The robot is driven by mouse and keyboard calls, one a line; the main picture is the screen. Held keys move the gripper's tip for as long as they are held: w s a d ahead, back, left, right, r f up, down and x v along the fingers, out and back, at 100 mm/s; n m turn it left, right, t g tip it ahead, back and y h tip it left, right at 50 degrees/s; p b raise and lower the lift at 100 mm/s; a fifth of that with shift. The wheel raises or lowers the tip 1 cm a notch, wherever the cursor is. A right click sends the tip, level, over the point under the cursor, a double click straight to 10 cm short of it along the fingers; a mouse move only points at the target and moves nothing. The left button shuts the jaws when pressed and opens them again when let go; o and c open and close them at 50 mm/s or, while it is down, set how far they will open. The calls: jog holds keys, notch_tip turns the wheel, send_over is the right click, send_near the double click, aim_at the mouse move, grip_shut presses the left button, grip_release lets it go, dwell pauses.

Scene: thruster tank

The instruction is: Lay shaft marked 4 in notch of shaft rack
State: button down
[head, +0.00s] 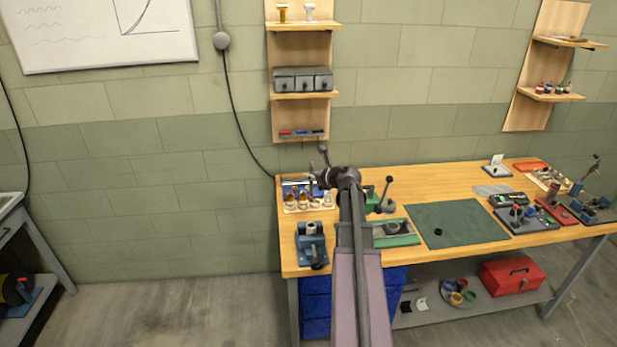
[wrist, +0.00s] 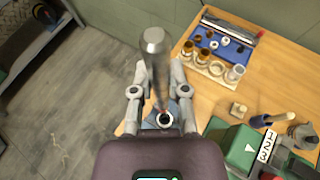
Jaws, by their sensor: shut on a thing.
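My gripper (wrist: 157,72) is shut on a grey metal shaft (wrist: 153,46) in the wrist view. The shaft stands up between the fingers toward the camera, with its rounded end nearest. No number shows on it. A long dark and silver bar-like piece (wrist: 232,27) lies behind a blue tray in the wrist view. I cannot tell whether it is the shaft rack, and no notch is clear.
A blue tray of small parts (wrist: 203,39) and a pale block with brass and white cups (wrist: 211,68) stand nearby. A blue fixture with a ring (head: 311,242) is at the bench's front left. The green mat (head: 455,226) is mostly clear. A green box (wrist: 237,146) stands right.

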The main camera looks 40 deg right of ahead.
jog(key=shift+r+p, duration=0.6)
jog(key=shift+r, duration=0.2)
notch_tip(320, 180, down, 2)
jog(key=shift+f+b, duration=0.1)
jog(key=shift+b, duration=1.05)
jog(key=shift+s, duration=0.2)
